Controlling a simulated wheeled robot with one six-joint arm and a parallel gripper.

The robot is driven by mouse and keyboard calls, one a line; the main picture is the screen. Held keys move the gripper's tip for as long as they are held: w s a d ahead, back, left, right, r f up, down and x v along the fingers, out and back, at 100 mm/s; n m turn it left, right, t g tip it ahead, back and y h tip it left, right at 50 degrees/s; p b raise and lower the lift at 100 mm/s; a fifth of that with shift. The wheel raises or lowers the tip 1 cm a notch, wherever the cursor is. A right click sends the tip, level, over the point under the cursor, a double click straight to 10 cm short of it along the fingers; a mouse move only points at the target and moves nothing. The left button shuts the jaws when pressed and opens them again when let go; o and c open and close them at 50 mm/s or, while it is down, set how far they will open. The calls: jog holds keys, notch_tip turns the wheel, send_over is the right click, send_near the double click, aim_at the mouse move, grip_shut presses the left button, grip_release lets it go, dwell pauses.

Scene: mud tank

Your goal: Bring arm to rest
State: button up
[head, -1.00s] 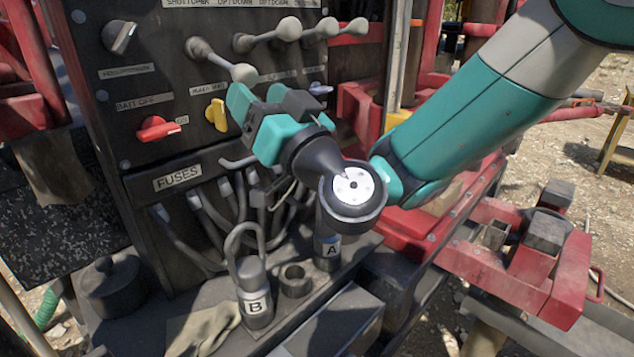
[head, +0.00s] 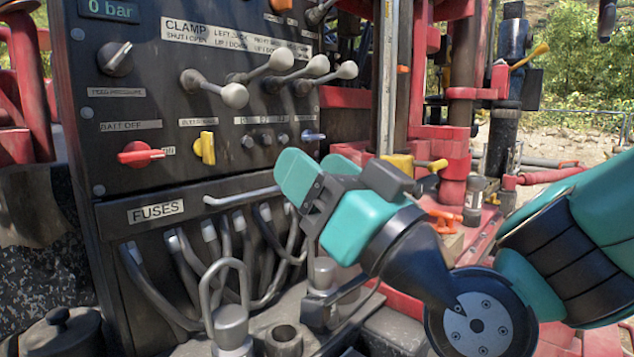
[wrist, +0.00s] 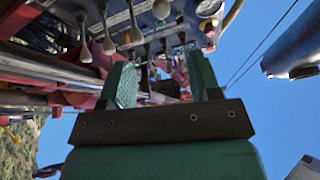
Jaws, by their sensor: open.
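My gripper (head: 292,190) is teal and black and stands in front of the control panel's lower right, pointing up and left. In the wrist view its two green fingers (wrist: 162,85) are apart with nothing held between them. The black control panel (head: 120,190) bears grey-knobbed levers (head: 234,95), a red switch (head: 140,153) and a yellow switch (head: 205,148). The gripper appears apart from the levers. My teal arm reaches in from the right.
Grey cables (head: 150,290) hang below the FUSES label (head: 156,211). A handled cylinder (head: 230,325) and an empty ring holder (head: 284,338) stand on the ledge. Red machinery (head: 440,140) is behind my gripper. A lidded pot (head: 62,335) sits lower left.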

notch_tip(320, 180, down, 11)
jog(key=s+d+n+g+h, duration=0.2)
jog(key=g+h, duration=0.2)
jog(key=g, duration=0.5)
jog(key=s+d+f+g+h, duration=0.7)
jog(key=s+d+f+g, duration=0.1)
jog(key=s+d, duration=0.25)
notch_tip(320, 180, up, 18)
jog(key=m+p, duration=0.1)
jog(key=p, duration=1.7)
jog(key=shift+d+h, duration=0.3)
jog(key=shift+d, duration=0.15)
